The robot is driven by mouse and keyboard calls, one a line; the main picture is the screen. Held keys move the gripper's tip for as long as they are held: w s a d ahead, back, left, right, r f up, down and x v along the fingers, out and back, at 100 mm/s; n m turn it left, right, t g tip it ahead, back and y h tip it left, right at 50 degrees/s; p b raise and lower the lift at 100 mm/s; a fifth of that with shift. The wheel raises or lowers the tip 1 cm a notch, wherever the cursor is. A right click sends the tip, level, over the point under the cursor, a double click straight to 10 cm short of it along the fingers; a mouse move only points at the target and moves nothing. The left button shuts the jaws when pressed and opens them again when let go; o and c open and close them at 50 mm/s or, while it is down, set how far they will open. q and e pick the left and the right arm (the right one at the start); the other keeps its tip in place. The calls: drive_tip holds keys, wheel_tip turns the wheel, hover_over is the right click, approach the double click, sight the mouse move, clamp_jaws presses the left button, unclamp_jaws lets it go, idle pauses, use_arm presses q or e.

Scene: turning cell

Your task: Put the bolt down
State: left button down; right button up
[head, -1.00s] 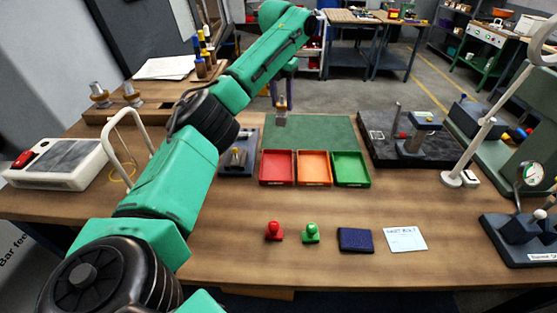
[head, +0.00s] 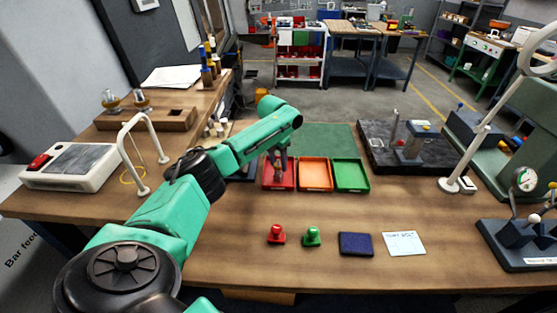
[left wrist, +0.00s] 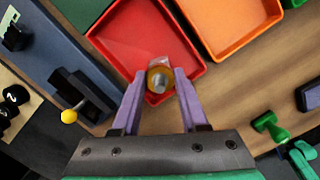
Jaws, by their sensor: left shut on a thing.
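The bolt (left wrist: 159,80) shows in the left wrist view as a silvery shank end with a brass-coloured part around it. My left gripper (left wrist: 159,88) is shut on it, with one purple finger on each side. In the head view my left gripper (head: 277,163) is over the red tray (head: 288,187), which also shows in the left wrist view (left wrist: 140,35). The bolt is over the near part of this tray. I cannot tell whether it touches the tray floor. My right gripper is in neither view.
The orange tray (head: 316,188) and green tray (head: 351,187) stand to the right of the red one. A red stamp (head: 276,236), a green stamp (head: 312,237), a dark blue pad (head: 355,244) and a paper note (head: 404,243) lie nearer. Bare wood separates them from the trays.

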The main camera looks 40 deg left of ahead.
sight(276, 167)
use_arm(q)
drive_tip(key=shift+w+a, duration=0.1)
drive_tip(key=shift+w, duration=0.1)
drive_tip(key=shift+f, duration=0.15)
drive_tip(key=c, duration=0.5)
unclamp_jaws()
drive_tip(key=shift+s, duration=0.15)
drive_tip(key=shift+c, duration=0.2)
drive_tip(key=shift+o, duration=0.5)
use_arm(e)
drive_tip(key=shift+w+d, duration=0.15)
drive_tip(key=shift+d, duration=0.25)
use_arm(q)
drive_tip(key=shift+r, duration=0.45)
wheel_tip(276, 167, up, 11)
drive_tip(key=s+b, duration=0.1)
drive_tip(key=b, duration=0.1)
drive_tip(key=shift+s+d+r, duration=0.2)
drive_tip(key=shift+s, duration=0.05)
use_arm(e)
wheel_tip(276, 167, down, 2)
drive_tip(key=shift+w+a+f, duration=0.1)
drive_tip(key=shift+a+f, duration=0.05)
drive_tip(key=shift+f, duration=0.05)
